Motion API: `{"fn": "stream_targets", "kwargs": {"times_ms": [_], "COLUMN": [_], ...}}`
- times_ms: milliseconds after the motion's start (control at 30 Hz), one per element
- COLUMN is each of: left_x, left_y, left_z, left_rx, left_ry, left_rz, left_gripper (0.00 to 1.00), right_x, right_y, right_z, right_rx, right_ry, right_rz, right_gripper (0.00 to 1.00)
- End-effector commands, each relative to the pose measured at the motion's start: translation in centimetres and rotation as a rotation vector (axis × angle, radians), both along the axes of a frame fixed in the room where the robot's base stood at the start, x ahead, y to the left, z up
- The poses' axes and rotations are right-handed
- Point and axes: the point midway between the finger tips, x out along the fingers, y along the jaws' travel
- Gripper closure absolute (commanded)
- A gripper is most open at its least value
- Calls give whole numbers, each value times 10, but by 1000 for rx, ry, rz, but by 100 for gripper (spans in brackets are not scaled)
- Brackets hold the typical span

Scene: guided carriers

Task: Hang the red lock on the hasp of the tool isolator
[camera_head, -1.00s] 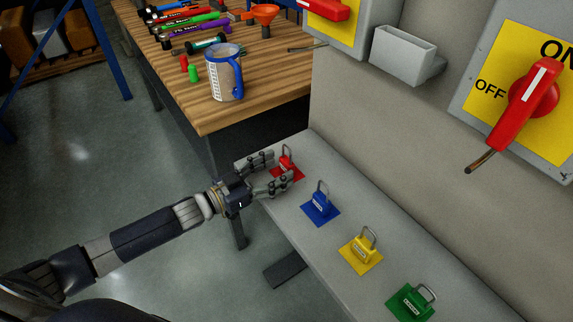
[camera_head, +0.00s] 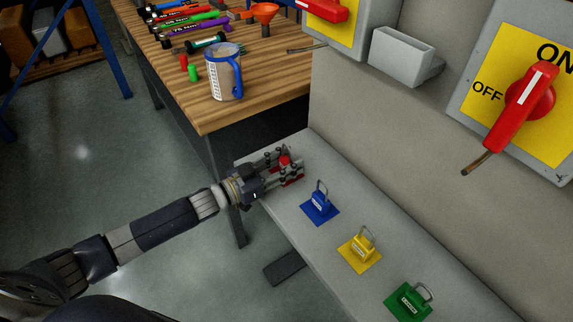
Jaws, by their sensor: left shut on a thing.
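The red lock (camera_head: 285,162) is at the far end of the grey shelf (camera_head: 300,235), between the fingers of my left gripper (camera_head: 285,166). The gripper is shut on it and hides most of its body and shackle. I cannot tell whether it still touches the red mat (camera_head: 292,182) under it. Two isolators with red handles are on the wall: one at the right (camera_head: 521,100) with its yellow ON/OFF plate, and one cut off at the top (camera_head: 328,10). Which is the tool isolator cannot be read. A brown rod-like end (camera_head: 478,163) shows below the right handle. My right gripper is not in view.
Blue (camera_head: 319,206), yellow (camera_head: 361,247) and green (camera_head: 408,300) locks stand on matching mats along the shelf. A grey open box (camera_head: 403,58) is on the wall. The wooden bench (camera_head: 255,107) at the back holds a mug (camera_head: 224,75) and several tools.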

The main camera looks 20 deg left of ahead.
Motion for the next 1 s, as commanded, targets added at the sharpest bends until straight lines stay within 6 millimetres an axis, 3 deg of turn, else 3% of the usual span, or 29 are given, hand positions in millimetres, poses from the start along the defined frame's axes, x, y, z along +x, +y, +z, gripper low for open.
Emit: {"fn": "stream_targets", "kwargs": {"times_ms": [267, 533, 1000], "left_x": [0, -1, -95], "left_y": [0, 0, -34], "left_z": [5, 39, 44], "left_rx": [0, 1, -5], "left_ry": [-1, -5, 2], "left_rz": [0, -1, -1], "left_gripper": [89, 89, 89], "right_x": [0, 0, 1], "right_y": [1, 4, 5], "right_z": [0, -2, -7], "right_rx": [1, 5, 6], "right_ry": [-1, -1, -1], "right_rz": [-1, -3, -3], "right_gripper": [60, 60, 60]}}
